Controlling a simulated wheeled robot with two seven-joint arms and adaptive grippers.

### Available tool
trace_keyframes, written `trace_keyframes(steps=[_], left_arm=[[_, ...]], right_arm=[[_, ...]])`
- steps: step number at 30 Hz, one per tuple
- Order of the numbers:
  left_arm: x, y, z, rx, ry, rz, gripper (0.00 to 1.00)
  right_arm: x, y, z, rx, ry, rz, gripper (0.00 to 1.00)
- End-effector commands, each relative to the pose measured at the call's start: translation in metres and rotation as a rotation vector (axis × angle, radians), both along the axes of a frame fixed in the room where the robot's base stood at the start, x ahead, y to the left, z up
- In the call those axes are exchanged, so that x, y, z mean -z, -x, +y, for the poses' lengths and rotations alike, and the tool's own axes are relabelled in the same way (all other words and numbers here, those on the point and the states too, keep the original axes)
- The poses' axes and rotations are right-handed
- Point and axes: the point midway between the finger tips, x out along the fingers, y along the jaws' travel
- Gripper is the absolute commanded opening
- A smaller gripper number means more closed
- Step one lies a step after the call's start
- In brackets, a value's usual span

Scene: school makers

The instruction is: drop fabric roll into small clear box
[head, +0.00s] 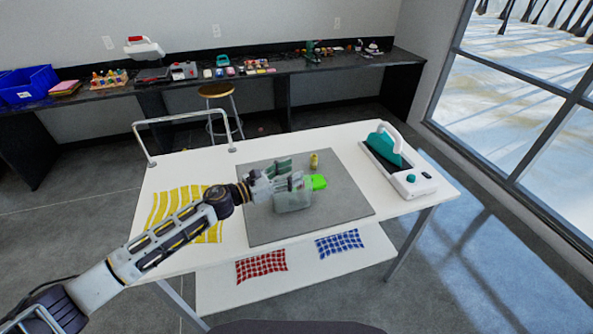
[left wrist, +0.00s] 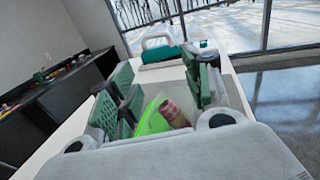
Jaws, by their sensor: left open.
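I cannot tell how deep the roll lies. My right gripper is not in view.
A small olive-yellow item (head: 314,160) stands on the mat behind the box. A teal and white iron (head: 388,150) on its stand is at the table's right. Yellow striped fabric (head: 175,207) lies left, under my arm. Red (head: 262,266) and blue (head: 340,243) checked cloths lie on the lower shelf.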

Motion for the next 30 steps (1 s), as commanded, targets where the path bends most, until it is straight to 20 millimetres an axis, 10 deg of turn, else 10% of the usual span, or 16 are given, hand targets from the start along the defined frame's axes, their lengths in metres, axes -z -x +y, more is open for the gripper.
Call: trace_keyframes(steps=[30], left_arm=[[0.0, 0.043, 0.066, 0.001, 0.0, 0.0, 0.49]], right_arm=[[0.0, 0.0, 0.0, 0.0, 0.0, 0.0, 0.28]])
